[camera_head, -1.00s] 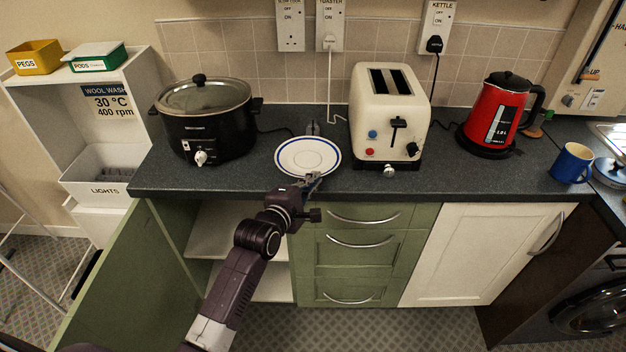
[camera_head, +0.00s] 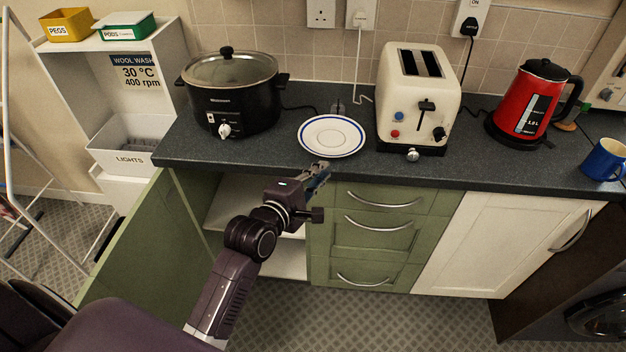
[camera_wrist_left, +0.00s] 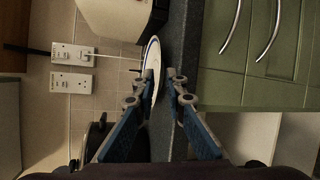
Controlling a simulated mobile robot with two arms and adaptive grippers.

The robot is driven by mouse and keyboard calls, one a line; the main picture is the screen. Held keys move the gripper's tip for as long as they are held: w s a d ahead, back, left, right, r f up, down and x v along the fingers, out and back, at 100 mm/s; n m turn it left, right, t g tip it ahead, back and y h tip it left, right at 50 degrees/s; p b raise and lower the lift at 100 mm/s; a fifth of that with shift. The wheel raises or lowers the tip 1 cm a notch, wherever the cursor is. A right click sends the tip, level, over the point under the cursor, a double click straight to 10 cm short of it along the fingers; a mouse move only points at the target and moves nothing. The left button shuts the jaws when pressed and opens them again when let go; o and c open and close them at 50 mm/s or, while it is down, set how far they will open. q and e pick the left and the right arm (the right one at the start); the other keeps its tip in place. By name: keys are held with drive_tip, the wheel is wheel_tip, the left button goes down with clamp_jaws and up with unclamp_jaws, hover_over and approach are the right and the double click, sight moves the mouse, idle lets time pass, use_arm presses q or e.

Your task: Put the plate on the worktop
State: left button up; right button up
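The plate (camera_head: 332,137), white with a blue ring near its rim, appears to lie flat on the dark worktop (camera_head: 270,150), between the slow cooker and the toaster. In the left wrist view the plate (camera_wrist_left: 152,55) shows nearly edge-on, beyond the fingertips. My left gripper (camera_head: 321,168) is at the worktop's front edge, just in front of the plate. In the left wrist view its two blue fingers (camera_wrist_left: 160,76) stand apart with nothing gripped between them. My right gripper is not in view.
The black slow cooker (camera_head: 232,98) stands left of the plate, and the cream toaster (camera_head: 415,98) right. A red kettle (camera_head: 530,103) and blue mug (camera_head: 605,160) are farther right. A green cupboard door (camera_head: 135,250) hangs open below, left of the drawers (camera_head: 375,235).

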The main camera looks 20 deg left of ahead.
use_arm(q)
drive_tip(key=shift+v, duration=1.85)
drive_tip(key=s+f+m+g, duration=0.3)
drive_tip(key=f+m+g, duration=0.15)
drive_tip(key=f, duration=1.75)
drive_tip(key=s+f+m+g+y, duration=0.1)
drive_tip(key=s+f+m+g, duration=0.15)
drive_tip(key=s+f, duration=0.5)
drive_tip(key=s+f+m+g, duration=0.1)
drive_tip(key=s+f+m, duration=0.3)
drive_tip(key=f, duration=0.7)
drive_tip(key=s+a+f+m+g, duration=0.1)
drive_tip(key=s+f+m+g, duration=0.1)
drive_tip(key=s+f, duration=0.4)
drive_tip(key=s+f+m+g, duration=0.2)
drive_tip(key=s+f+m, duration=0.3)
drive_tip(key=s, duration=1.1)
drive_tip(key=s+a+f+m+g+y, duration=0.1)
drive_tip(key=s+f+m, duration=0.3)
drive_tip(key=s, duration=0.7)
wheel_tip(320, 180, down, 3)
drive_tip(key=shift+a+r+g, duration=0.1)
drive_tip(key=shift+a+g, duration=0.2)
drive_tip(key=shift+g, duration=0.2)
drive_tip(key=shift+a, duration=0.1)
